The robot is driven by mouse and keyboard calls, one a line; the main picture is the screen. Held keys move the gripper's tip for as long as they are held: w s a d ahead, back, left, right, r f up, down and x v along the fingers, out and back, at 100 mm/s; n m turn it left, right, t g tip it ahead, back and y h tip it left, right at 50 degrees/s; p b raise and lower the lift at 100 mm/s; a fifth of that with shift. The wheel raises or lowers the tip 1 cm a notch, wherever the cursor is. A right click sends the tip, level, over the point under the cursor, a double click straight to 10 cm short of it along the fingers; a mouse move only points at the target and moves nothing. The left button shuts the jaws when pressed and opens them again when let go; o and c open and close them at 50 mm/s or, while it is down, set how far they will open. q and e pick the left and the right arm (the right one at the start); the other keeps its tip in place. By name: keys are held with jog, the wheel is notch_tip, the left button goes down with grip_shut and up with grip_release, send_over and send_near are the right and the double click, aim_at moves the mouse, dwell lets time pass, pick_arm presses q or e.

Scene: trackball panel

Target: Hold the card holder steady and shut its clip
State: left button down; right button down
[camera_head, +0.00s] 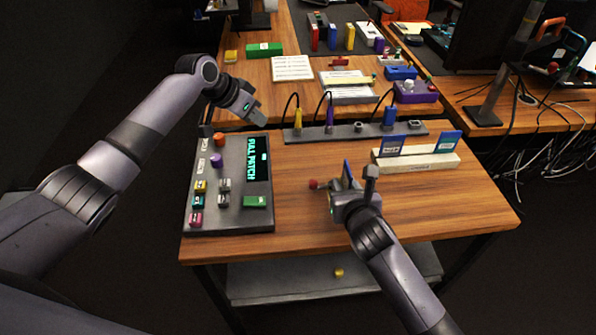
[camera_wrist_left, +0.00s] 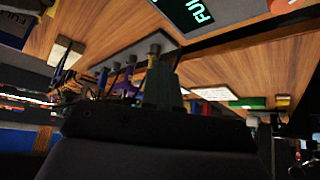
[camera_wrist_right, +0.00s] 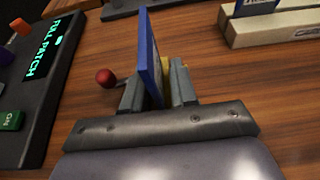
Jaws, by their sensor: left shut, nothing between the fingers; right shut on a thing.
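A thin blue plate stands upright between the fingers of my right gripper (camera_head: 352,192), near the middle of the table, and shows best in the right wrist view (camera_wrist_right: 151,58). A lever with a red ball knob (camera_head: 313,184) sticks out to the left beside it; the knob also shows in the right wrist view (camera_wrist_right: 105,77). A small yellow part is behind the plate. I take these for the card holder and its clip, but the fingers hide how they join. My left gripper (camera_head: 257,117) is shut and empty above the table's back left, apart from the holder.
A dark control panel (camera_head: 230,215) with green text and several buttons lies at the left. A dark strip (camera_head: 345,133) with upright cabled plugs runs along the back. A pale rack (camera_head: 413,165) with two blue cards stands at the right. The table's front right is clear.

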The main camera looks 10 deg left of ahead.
pick_arm(q)
jog(key=s+d+g+h, duration=0.2)
jog(key=s+g, duration=0.2)
jog(key=s, duration=0.3)
jog(key=shift+h, duration=0.4)
jog(key=shift+s+f, duration=0.1)
jog(key=shift+f, duration=0.05)
jog(key=x, duration=1)
jog(key=shift+s, duration=0.15)
jog(key=shift+s+d, duration=0.2)
jog(key=shift+d, duration=0.25)
jog(key=shift+s+d, duration=0.25)
jog(key=shift+d, duration=0.2)
jog(key=shift+s+d, duration=0.2)
jog(key=shift+d, duration=0.25)
jog(key=shift+s+d, duration=0.25)
jog(key=shift+d, duration=0.15)
